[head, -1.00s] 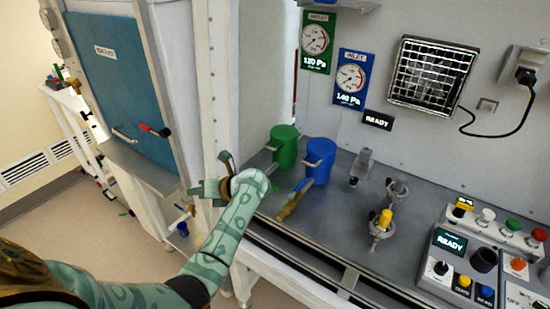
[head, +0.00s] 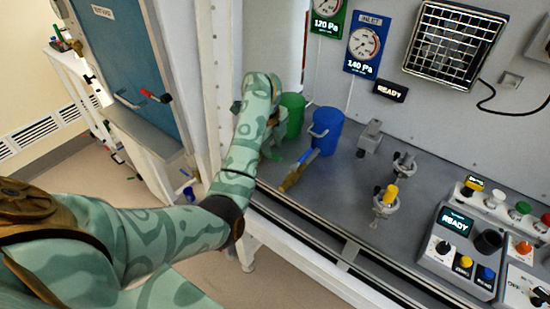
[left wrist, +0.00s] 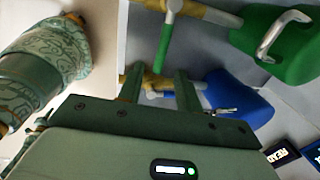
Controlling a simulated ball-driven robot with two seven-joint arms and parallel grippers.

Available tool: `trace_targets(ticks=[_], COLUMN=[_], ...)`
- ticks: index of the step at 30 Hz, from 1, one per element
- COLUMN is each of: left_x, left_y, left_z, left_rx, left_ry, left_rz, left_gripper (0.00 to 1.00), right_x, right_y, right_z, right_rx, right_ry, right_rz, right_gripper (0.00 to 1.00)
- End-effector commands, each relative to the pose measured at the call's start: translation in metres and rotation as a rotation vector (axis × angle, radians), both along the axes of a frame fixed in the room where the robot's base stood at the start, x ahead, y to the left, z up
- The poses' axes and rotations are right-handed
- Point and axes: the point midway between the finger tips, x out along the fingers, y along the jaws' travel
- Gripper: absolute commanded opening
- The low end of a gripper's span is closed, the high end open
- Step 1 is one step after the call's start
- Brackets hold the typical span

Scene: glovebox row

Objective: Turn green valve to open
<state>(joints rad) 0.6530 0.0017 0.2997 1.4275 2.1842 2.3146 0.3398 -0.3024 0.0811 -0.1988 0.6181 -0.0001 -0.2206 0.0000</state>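The green valve is a green lever (left wrist: 168,40) on a brass pipe in the left wrist view. Its lower end shows between the fingertips of my left gripper (left wrist: 158,75), which is open; I cannot tell whether it touches them. In the head view my left forearm hides most of the gripper, and a bit of the green lever (head: 271,154) shows beside it. The green canister (head: 292,112) stands just behind. My right gripper is not in view.
A blue canister (head: 325,130) with a blue lever (head: 305,158) on a brass valve (head: 290,180) stands right beside the green one. Clamp fittings (head: 385,200) and a control box (head: 457,245) are farther right. A white post (head: 222,60) is close on the left.

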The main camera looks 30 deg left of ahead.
Motion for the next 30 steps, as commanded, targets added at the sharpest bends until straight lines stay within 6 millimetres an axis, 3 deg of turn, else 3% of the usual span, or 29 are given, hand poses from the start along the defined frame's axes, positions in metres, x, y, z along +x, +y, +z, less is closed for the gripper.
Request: trace_targets(ticks=[1, 6, 17, 21, 30], left_x=[0.002, 0.006, 0.007, 0.007, 0.010], left_y=[0.000, -0.001, 0.000, 0.000, 0.001], left_z=[-0.013, -0.031, -0.035, -0.035, -0.036], left_rx=[-0.001, -0.001, 0.001, 0.001, 0.000], left_ry=[0.003, 0.001, -0.001, 0.000, -0.001], left_rz=[0.000, 0.000, 0.000, 0.000, 0.010], left_gripper=[0.35, 0.35, 0.35, 0.00, 0.00], right_x=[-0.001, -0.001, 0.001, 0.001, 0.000], right_y=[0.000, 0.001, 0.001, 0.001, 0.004], right_z=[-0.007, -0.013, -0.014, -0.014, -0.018], right_rx=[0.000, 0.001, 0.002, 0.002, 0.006], right_ry=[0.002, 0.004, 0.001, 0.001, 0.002], right_rz=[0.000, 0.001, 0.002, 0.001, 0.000], right_gripper=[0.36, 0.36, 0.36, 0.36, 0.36])
